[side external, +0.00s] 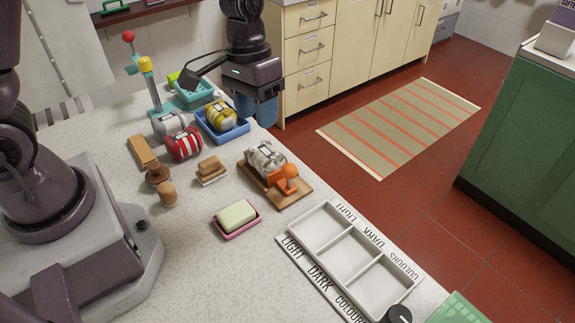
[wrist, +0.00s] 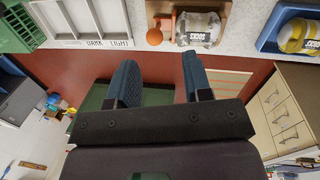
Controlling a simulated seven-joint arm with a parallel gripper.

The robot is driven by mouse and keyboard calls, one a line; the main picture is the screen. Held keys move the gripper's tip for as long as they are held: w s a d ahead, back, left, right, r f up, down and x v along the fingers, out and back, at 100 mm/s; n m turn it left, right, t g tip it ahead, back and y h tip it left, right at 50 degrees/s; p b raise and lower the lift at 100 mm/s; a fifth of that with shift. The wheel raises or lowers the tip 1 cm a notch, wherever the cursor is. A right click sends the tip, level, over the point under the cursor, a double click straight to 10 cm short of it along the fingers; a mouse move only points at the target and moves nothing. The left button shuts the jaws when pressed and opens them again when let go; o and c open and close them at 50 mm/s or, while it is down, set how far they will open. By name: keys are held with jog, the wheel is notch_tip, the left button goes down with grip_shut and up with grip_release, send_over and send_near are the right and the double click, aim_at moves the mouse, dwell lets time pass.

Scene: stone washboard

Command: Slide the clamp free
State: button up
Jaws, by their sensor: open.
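An orange piece with a round knob, which looks like the clamp (side external: 287,178), stands on a wooden board (side external: 301,198) against the front end of a pale rolled bundle (side external: 264,157). In the wrist view the clamp (wrist: 157,34) is at the top, just left of the bundle (wrist: 200,30), which is labelled SOCKS. Where the clamp meets the board cannot be made out. My gripper (side external: 255,108) is raised past the far edge of the counter, up and left of the board in the side view. Its blue fingers (wrist: 157,75) are apart with nothing between them.
A blue tray (side external: 238,131) with a yellow bundle lies close to my gripper. Red-striped (side external: 184,145) and white bundles, wooden pieces and a soap dish (side external: 237,227) stand nearby. A sectioned white tray (side external: 328,267) is in front. Red floor lies beyond the counter.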

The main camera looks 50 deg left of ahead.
aim_at(287, 165)
jog(key=shift+n+t, duration=0.3)
jog(key=shift+t, duration=0.1)
jog(key=w+d+f, duration=0.1)
jog(key=f, duration=0.3)
jog(key=w+d+f, duration=0.1)
jog(key=f, duration=0.4)
jog(key=w+d+f, duration=0.1)
jog(key=w+f, duration=0.1)
jog(key=f, duration=0.2)
jog(key=shift+d+f, duration=0.2)
jog(key=shift+f, duration=0.15)
